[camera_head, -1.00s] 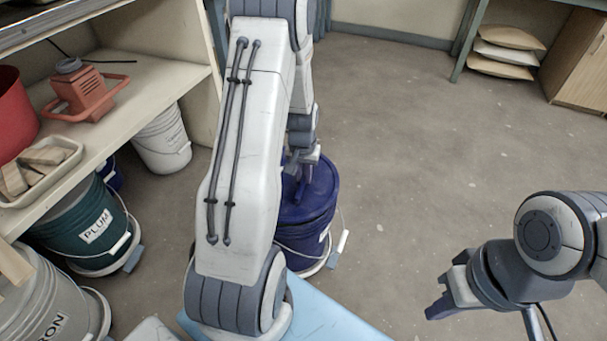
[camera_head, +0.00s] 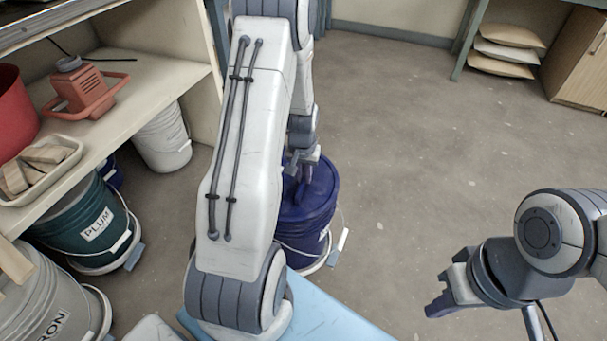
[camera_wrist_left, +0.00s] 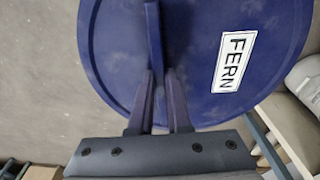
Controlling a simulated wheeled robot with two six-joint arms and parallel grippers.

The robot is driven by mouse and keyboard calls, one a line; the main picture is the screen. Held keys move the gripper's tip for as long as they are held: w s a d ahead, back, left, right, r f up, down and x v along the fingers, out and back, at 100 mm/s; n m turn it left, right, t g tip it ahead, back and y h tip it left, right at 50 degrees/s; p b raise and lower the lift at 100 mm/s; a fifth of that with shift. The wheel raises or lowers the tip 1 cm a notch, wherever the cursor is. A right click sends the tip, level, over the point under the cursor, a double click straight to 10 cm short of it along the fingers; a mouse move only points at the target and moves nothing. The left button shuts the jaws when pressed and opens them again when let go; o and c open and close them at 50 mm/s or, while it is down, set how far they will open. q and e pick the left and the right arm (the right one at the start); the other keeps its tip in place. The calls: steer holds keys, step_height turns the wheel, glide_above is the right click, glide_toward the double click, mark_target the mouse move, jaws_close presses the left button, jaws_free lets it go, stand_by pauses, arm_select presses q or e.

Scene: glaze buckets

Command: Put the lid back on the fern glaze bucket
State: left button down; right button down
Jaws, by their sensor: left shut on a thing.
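The dark blue lid (camera_wrist_left: 205,35) has a white FERN label (camera_wrist_left: 234,62) and an upright fin-like handle (camera_wrist_left: 153,35). My left gripper (camera_wrist_left: 160,82) is shut on that handle. In the head view the lid (camera_head: 318,186) is at the top of a dark blue bucket (camera_head: 302,238), partly hidden behind my left arm. I cannot tell whether the lid is fully seated or slightly above the rim. My right gripper (camera_head: 440,291) is empty at the lower right, its fingers apart.
The bucket stands on a pale wheeled base (camera_head: 316,265). A teal PLUM bucket (camera_head: 85,232), a grey bucket (camera_head: 40,300) and a white bucket (camera_head: 163,138) stand at or under the shelf (camera_head: 150,85) on the left. Open floor (camera_head: 430,150) lies to the right.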

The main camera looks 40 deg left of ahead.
arm_select(q)
steer(key=shift+f, duration=0.5)
stand_by(1.3)
steer(key=c, duration=0.8)
jaws_free()
steer(key=o, duration=0.5)
steer(key=shift+r+p, duration=3.5)
steer(key=shift+p, duration=0.1)
